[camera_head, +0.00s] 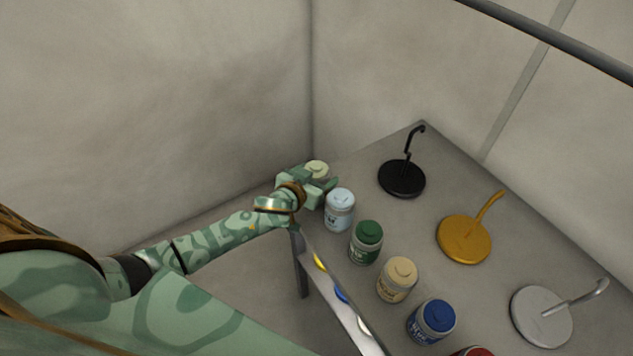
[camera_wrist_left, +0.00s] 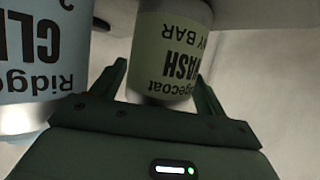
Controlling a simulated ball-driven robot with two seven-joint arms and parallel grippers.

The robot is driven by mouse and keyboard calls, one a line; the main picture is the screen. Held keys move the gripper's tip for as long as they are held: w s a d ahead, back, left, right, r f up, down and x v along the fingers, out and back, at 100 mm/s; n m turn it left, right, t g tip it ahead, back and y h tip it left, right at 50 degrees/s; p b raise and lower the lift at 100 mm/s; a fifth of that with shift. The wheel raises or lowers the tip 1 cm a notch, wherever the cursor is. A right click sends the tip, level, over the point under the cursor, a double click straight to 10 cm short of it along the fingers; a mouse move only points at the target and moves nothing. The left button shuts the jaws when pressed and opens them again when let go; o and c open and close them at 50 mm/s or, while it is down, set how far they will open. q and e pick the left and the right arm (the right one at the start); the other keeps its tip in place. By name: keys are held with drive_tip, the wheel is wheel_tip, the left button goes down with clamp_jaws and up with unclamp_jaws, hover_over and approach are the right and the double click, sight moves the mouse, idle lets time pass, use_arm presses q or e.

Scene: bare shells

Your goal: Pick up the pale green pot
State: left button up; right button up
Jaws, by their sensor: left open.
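The pale green pot (camera_head: 317,168) stands at the far left corner of the table, mostly hidden behind my left gripper in the head view; its lid shows. In the left wrist view the pale green pot (camera_wrist_left: 168,50) is upside down in the picture, with dark print on its label. My left gripper (camera_head: 322,186) is open, and in the wrist view its two fingers (camera_wrist_left: 160,82) stand one on each side of the pot's lower-pictured part. I cannot tell whether they touch it. My right gripper is not in view.
A light blue pot (camera_head: 339,212) stands close beside the pale green one. Green (camera_head: 366,244), cream (camera_head: 397,281) and blue (camera_head: 432,322) pots continue the row along the table edge. Black (camera_head: 401,180), yellow (camera_head: 464,240) and silver (camera_head: 541,318) discs with bent rods stand behind. Walls enclose the corner.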

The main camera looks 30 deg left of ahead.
use_arm(q)
drive_tip(key=c, duration=1)
